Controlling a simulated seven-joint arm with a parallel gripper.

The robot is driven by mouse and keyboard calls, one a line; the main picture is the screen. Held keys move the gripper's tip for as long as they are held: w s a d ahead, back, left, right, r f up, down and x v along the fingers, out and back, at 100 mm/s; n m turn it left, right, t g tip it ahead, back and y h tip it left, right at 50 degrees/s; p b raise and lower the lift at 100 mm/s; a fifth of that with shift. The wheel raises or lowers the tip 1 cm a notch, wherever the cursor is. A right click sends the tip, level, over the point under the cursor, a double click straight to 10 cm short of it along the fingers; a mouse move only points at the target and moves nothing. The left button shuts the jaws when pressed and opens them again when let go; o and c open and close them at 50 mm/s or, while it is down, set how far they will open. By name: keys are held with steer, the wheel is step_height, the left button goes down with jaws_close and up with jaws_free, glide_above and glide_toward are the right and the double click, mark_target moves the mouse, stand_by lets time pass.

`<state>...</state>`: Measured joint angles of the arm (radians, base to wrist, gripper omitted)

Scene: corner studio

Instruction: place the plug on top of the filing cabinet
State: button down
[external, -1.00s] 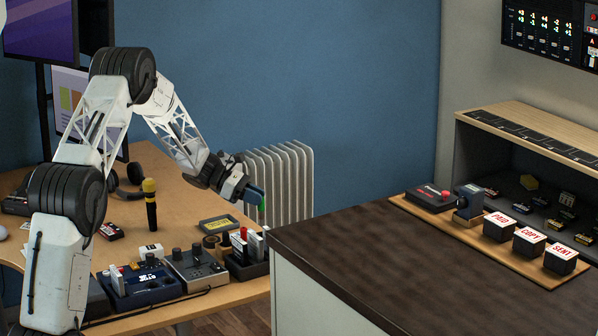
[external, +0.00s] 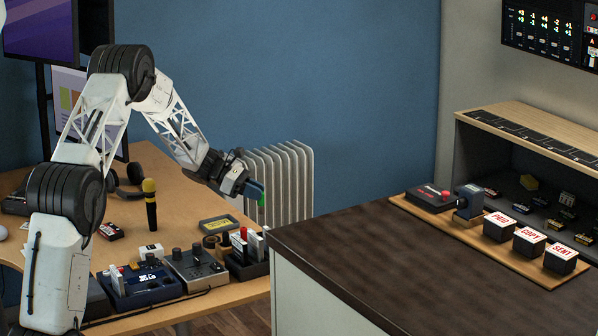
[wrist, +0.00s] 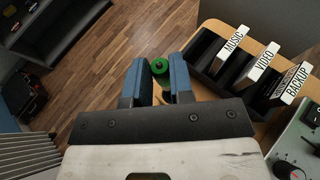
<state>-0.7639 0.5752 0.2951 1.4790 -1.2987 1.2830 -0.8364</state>
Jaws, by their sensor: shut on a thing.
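My gripper (external: 259,191) is shut on a small green cylindrical piece, which I take to be the plug (external: 262,199). In the wrist view the green plug (wrist: 160,68) sits between the tips of the two blue fingers (wrist: 160,82), with its round end showing. The gripper is in the air near the desk's right end, in front of the radiator and left of a white cabinet with a dark top (external: 345,235), which looks like the filing cabinet. The plug is apart from that top. The cabinet's lower part is out of frame.
A wooden tray (external: 543,278) on the dark top holds a red-buttoned box, a dark device and several stamps. The near and left parts of the top are clear. The desk holds a microphone (external: 150,205), control boxes and a labelled rack (wrist: 235,62). A white radiator (external: 290,180) stands behind the gripper.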

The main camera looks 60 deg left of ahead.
steer(key=shift+r, duration=0.1)
step_height(320, 180, up, 31)
steer(key=w+d+r+m+g+h, duration=0.1)
steer(key=d+m+g+h, duration=0.1)
steer(key=d, duration=2.1)
steer(key=d+r+m+g+h, duration=0.1)
steer(key=d+m+g, duration=0.1)
steer(key=d, duration=2.2)
steer(key=s+d+f+m+g, duration=0.1)
steer(key=s+d+m+g, duration=0.1)
steer(key=s+d, duration=0.7)
steer(key=s+d+f+m+g, duration=0.15)
steer(key=s+d, duration=0.35)
steer(key=d, duration=0.9)
steer(key=s+d+m+g, duration=0.2)
steer(key=s+d, duration=0.5)
steer(key=d, duration=0.4)
steer(key=shift+n+h, duration=0.25)
steer(key=shift+h, duration=0.15)
steer(key=f, duration=0.5)
steer(key=shift+s+d, duration=0.25)
steer(key=shift+d, duration=0.1)
steer(key=shift+w, duration=0.15)
